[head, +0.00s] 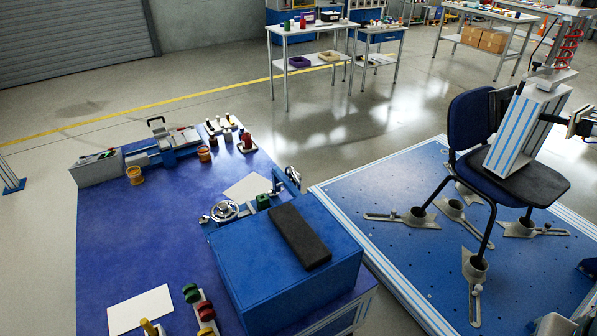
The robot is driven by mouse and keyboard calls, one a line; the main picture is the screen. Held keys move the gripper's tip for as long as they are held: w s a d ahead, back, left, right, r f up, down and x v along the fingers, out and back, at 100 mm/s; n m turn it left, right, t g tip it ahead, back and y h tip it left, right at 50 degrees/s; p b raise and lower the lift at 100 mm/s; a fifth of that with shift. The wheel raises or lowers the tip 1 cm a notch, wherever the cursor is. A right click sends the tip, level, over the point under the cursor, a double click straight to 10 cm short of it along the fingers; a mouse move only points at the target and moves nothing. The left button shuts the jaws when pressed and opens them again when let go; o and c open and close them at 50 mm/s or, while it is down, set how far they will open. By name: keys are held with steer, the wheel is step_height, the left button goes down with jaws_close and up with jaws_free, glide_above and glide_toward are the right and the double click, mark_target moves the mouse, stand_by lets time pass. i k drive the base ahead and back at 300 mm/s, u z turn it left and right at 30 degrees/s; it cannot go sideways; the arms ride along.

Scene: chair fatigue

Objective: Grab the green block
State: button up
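A small green block (263,201) sits near the back left corner of the blue box, beside a metal handwheel (224,211) and left of a black pad (300,236). It looks upright, and a round opening or mark seems to show on it, too small to tell. My gripper is not in view.
The blue box (285,290) stands on a blue-topped table (150,240). White sheets (140,309), rounded coloured pieces (205,311) and a vise (178,142) are also there. A chair (510,180) stands on a blue platform (400,255) to the right. Open floor lies behind.

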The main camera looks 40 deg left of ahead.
mark_target(263, 203)
steer(key=u, duration=0.65)
steer(key=i, duration=0.9)
steer(key=u, duration=1.4)
steer(key=i, duration=0.3)
steer(key=u, duration=0.25)
